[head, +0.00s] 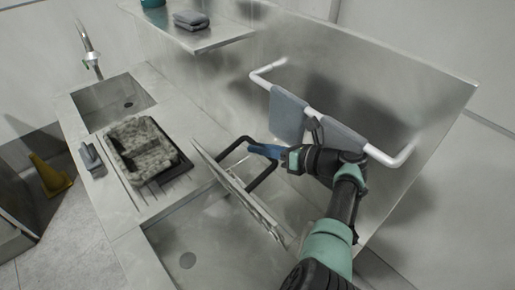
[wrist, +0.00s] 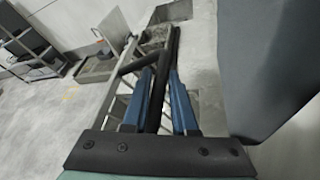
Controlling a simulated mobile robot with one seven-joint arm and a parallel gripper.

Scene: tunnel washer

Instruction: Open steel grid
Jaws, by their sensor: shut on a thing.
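The steel grid (head: 238,192) is a flat metal grating, tilted up steeply over the right-hand basin in the head view. A black handle (head: 236,147) sticks out from its right side. My gripper (head: 264,151), with blue fingers, is shut on the handle. In the wrist view the black handle bar (wrist: 160,90) runs between the two blue fingers of my gripper (wrist: 163,85), and the grid's bars show behind to the left. The open basin (head: 185,259) lies below and left of the grid.
A white rail (head: 265,82) with grey cloths (head: 288,116) hangs on the back panel close to my arm. A crate with grey contents (head: 140,148) sits on the drainboard at left. A smaller sink (head: 110,100) and tap stand farther left. A yellow sign (head: 50,176) is on the floor.

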